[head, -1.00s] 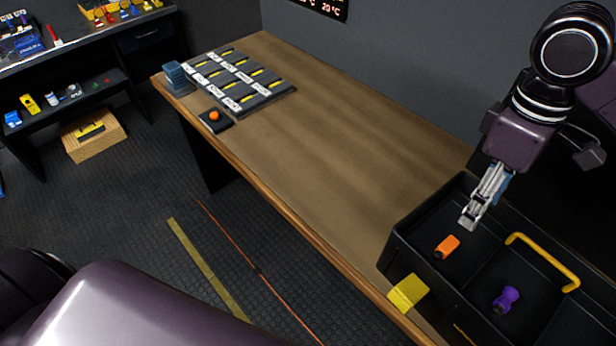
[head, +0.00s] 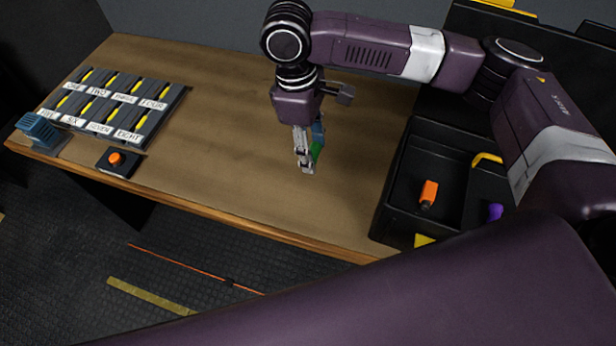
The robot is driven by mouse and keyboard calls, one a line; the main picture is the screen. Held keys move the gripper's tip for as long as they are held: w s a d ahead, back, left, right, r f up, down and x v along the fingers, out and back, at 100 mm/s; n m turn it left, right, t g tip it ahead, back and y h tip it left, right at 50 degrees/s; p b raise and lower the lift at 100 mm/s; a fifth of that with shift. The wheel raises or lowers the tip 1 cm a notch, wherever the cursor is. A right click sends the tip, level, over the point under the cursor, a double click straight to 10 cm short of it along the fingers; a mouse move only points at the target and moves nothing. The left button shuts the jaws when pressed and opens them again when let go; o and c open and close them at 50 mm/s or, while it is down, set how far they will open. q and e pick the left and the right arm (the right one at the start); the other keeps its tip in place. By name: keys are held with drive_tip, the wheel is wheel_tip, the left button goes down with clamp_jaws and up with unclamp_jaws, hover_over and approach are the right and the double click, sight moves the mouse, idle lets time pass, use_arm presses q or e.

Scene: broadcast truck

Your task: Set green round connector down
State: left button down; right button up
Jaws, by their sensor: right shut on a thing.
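The green round connector (head: 317,150) is held in my right gripper (head: 308,165), which points down over the middle of the wooden table (head: 230,110). Only a small green part shows beside the fingers; the rest is hidden by them. I cannot tell whether the fingertips or the connector touch the tabletop. My left gripper is not in the head view.
A black case (head: 395,195) at the right holds an orange connector (head: 428,194) and a purple connector (head: 495,211). A labelled panel (head: 110,105), a black box with an orange button (head: 115,159) and a blue-grey block (head: 38,129) stand at the left. Table between is clear.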

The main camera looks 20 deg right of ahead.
drive_tip(key=p, duration=0.1)
hover_over(313, 189)
drive_tip(key=f, duration=0.7)
drive_tip(key=shift+w+a+f, duration=0.1)
drive_tip(key=shift+a+f, duration=0.15)
drive_tip(key=shift+f, duration=0.8)
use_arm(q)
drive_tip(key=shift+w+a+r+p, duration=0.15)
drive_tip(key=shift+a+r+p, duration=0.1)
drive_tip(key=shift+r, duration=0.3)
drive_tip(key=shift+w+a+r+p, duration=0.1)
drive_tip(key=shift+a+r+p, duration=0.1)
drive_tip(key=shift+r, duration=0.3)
use_arm(e)
drive_tip(key=shift+f, duration=1.9)
drive_tip(key=shift+f, duration=0.15)
drive_tip(key=o, duration=1.1)
use_arm(q)
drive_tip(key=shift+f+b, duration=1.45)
drive_tip(key=shift+b, duration=0.05)
use_arm(e)
drive_tip(key=shift+w+a+r, duration=0.15)
drive_tip(key=shift+a+r, duration=0.1)
drive_tip(key=shift+r, duration=1.8)
drive_tip(key=shift+w+a+r, duration=0.2)
drive_tip(key=shift+a+r, duration=0.05)
drive_tip(key=shift+r, duration=1.75)
drive_tip(key=shift+w+a+r, duration=0.15)
drive_tip(key=shift+a+r, duration=0.1)
drive_tip(key=shift+r, duration=1.8)
